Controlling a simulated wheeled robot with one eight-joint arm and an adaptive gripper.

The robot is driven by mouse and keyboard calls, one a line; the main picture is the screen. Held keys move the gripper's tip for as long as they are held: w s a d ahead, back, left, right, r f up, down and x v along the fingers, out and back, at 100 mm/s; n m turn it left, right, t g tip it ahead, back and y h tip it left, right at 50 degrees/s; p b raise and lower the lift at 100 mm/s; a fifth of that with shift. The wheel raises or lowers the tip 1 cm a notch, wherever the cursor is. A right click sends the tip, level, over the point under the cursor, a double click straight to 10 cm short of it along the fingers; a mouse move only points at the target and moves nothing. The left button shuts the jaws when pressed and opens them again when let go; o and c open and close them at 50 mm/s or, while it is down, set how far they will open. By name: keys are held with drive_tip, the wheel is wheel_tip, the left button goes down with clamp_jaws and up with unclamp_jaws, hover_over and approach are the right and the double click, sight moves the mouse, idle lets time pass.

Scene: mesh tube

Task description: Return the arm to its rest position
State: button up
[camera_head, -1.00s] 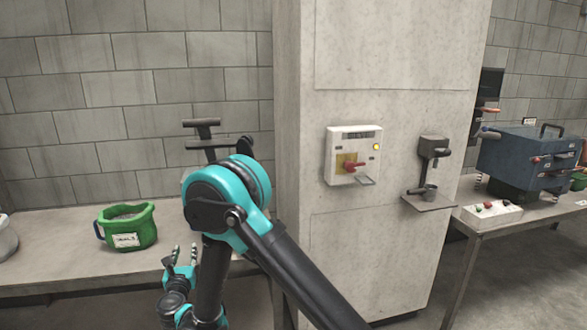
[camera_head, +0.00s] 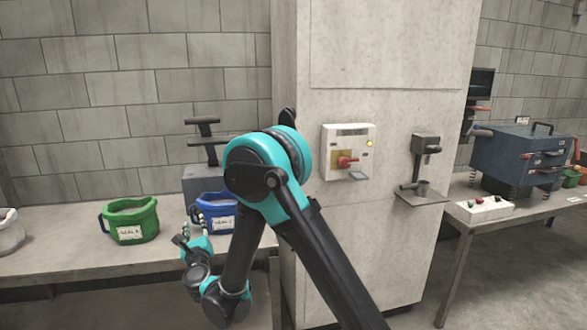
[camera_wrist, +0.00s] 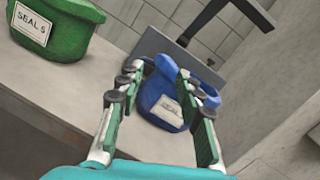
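My gripper (camera_wrist: 158,120) is open and empty in the wrist view, its two fingers spread with a gap between them. Beyond the fingers a blue container (camera_wrist: 165,92) with a paper label stands on the table, apart from them as far as I can tell. In the head view my gripper (camera_head: 195,235) hangs low in front of the left table, below my teal and black elbow. The blue container (camera_head: 213,214) shows there behind the fingers, partly hidden by my arm.
A green labelled container (camera_head: 131,221) stands left of the blue one on the grey table (camera_head: 60,256). A dark stand (camera_head: 204,158) is behind. A concrete pillar (camera_head: 385,70) carries a switch box (camera_head: 347,151) and a small shelf device (camera_head: 425,170). A blue machine (camera_head: 520,158) stands at right.

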drive_tip(key=w+d+r+n+g+y, duration=0.2)
drive_tip(key=w+d+r+n+y, duration=0.1)
drive_tip(key=d+r+n, duration=0.5)
drive_tip(key=s+d+f+n+g, duration=0.2)
drive_tip(key=d+n+g, duration=0.1)
drive_tip(key=d+n, duration=0.55)
drive_tip(key=s+d+f+n+g+h, duration=0.3)
drive_tip(key=s+d+f, duration=0.3)
drive_tip(key=d, duration=0.5)
drive_tip(key=s+d+f+n+g+h, duration=0.3)
drive_tip(key=s+d+f, duration=0.3)
drive_tip(key=s+d, duration=0.4)
drive_tip(key=s+d+f+n+g+h, duration=0.3)
drive_tip(key=s+d, duration=0.5)
drive_tip(key=d, duration=0.6)
wheel_tip(320, 180, down, 3)
drive_tip(key=shift+r+n+h, duration=0.1)
drive_tip(key=shift+n+h, duration=0.4)
drive_tip(key=shift+n, duration=0.55)
